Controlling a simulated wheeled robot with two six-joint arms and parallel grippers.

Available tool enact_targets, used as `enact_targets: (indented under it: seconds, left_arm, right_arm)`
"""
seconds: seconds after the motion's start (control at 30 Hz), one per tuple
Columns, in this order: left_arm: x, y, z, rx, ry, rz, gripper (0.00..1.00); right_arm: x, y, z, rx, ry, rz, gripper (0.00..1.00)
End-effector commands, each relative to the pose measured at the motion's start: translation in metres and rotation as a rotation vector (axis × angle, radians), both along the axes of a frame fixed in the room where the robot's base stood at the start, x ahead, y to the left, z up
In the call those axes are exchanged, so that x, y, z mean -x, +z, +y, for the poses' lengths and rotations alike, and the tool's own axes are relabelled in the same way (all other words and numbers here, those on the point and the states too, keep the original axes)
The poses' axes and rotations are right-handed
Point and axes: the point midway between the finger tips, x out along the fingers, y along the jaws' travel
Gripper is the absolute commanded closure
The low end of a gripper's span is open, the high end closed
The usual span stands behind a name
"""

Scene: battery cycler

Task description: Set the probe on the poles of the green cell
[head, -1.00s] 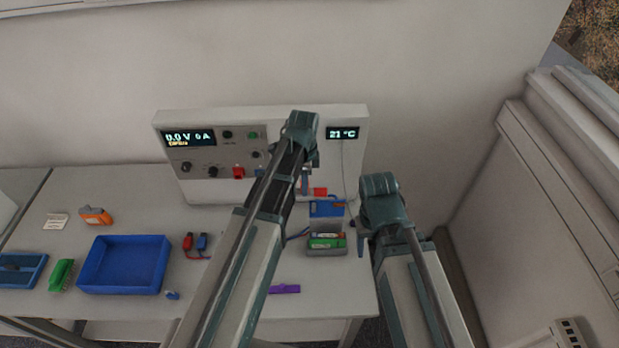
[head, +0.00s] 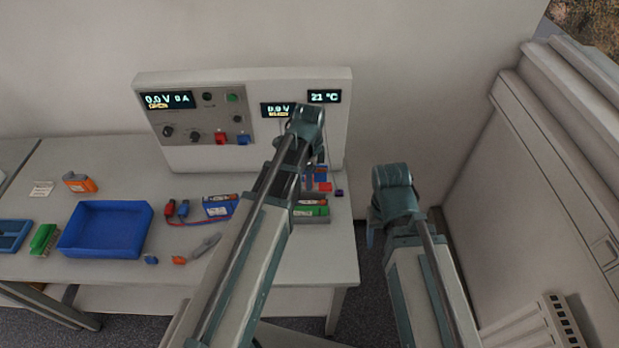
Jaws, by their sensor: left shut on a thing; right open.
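The green cell (head: 311,211) lies in a grey holder (head: 314,220) near the right end of the bench; my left arm covers part of it. My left gripper (head: 319,172) points down just behind and above the holder. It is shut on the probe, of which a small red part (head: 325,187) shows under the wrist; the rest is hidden. In the picture the red part is just above the green cell; I cannot tell whether it touches any pole. My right gripper (head: 374,228) is open and empty, to the right of the bench edge.
The cycler panel (head: 345,140) stands behind. To the left are a blue tray (head: 74,243), red and blue clips with leads, a blue block (head: 217,208) and a grey tool with an orange end (head: 205,246). A small purple item (head: 339,192) lies right of the probe.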

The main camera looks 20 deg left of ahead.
Motion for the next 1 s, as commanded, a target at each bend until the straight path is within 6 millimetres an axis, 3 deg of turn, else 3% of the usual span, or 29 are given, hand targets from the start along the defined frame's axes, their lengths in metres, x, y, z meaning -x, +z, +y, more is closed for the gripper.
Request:
enact_targets:
  seconds: [0.2,0.4,1.0]
  left_arm:
    - [0.0,-0.025,0.0,0.0,0.0,0.0,1.0]
    - [0.0,-0.037,0.0,0.0,0.0,0.0,1.0]
    - [0.0,-0.037,0.0,0.0,0.0,0.0,1.0]
  right_arm:
    - [0.0,-0.025,0.0,0.001,0.004,0.0,0.43]
    - [0.0,-0.037,0.0,0.002,0.007,0.0,0.43]
    - [0.0,-0.037,0.0,0.002,0.008,0.0,0.43]
